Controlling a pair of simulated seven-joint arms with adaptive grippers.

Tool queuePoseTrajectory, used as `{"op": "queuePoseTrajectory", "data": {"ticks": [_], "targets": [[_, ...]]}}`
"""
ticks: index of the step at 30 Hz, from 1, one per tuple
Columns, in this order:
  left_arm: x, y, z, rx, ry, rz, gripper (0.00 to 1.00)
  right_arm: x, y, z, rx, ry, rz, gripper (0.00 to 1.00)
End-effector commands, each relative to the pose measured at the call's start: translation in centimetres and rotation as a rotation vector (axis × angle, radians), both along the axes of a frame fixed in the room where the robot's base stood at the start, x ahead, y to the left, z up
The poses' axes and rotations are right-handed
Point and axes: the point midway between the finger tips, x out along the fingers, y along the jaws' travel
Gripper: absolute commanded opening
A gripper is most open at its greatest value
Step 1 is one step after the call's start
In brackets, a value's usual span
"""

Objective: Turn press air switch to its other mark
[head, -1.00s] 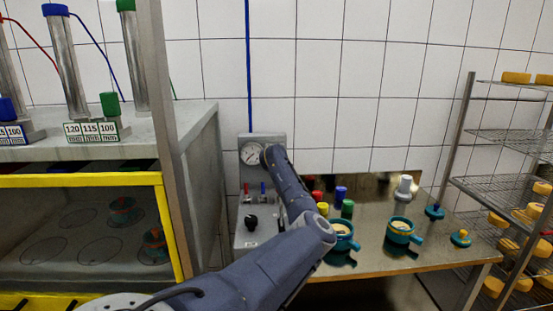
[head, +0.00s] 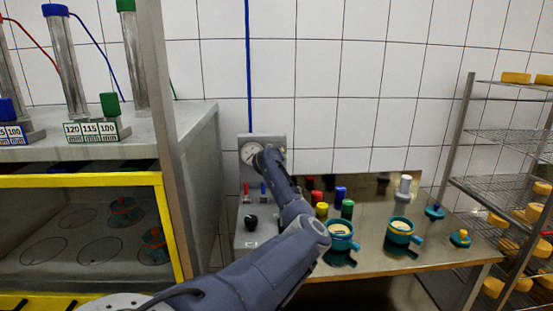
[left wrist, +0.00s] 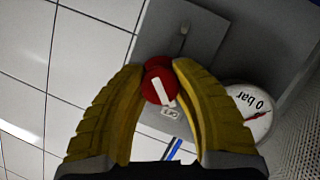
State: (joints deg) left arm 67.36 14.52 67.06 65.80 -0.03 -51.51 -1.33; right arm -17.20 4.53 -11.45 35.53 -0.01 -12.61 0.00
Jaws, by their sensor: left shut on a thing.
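The press air switch (left wrist: 150,72) is a round red knob with a white bar, on a grey panel (left wrist: 205,35) in the left wrist view. The bar slants towards a small white label (left wrist: 170,112), whose text I cannot read surely. My left gripper (left wrist: 158,72) has its yellow fingers shut on the knob, one on each side. In the head view my left arm covers the switch and the fingers. A white gauge (head: 250,152) sits on the panel; its "0 bar" face also shows in the left wrist view (left wrist: 246,106). My right gripper is in neither view.
Below the gauge are small red and blue levers (head: 263,189) and a black knob (head: 251,222). A steel table (head: 370,258) to the right holds coloured cylinders and teal moulds (head: 401,235). A yellow-framed cabinet (head: 80,181) stands left, a cheese rack (head: 505,135) right.

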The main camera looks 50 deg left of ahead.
Motion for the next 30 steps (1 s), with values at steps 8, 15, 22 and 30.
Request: {"op": "queuePoseTrajectory", "data": {"ticks": [8,15,22,30], "targets": [[0.0,-0.1,-0.3,-0.003,0.006,-0.002,0.45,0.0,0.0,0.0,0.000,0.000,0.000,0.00],[0.0,0.0,-0.2,-0.001,0.003,-0.001,0.47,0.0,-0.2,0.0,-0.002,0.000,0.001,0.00],[0.0,0.0,1.6,0.001,0.002,-0.001,0.47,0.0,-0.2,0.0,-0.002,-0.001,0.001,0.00],[0.1,-0.1,5.9,0.000,0.001,-0.002,0.47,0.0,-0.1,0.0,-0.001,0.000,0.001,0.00]]}}
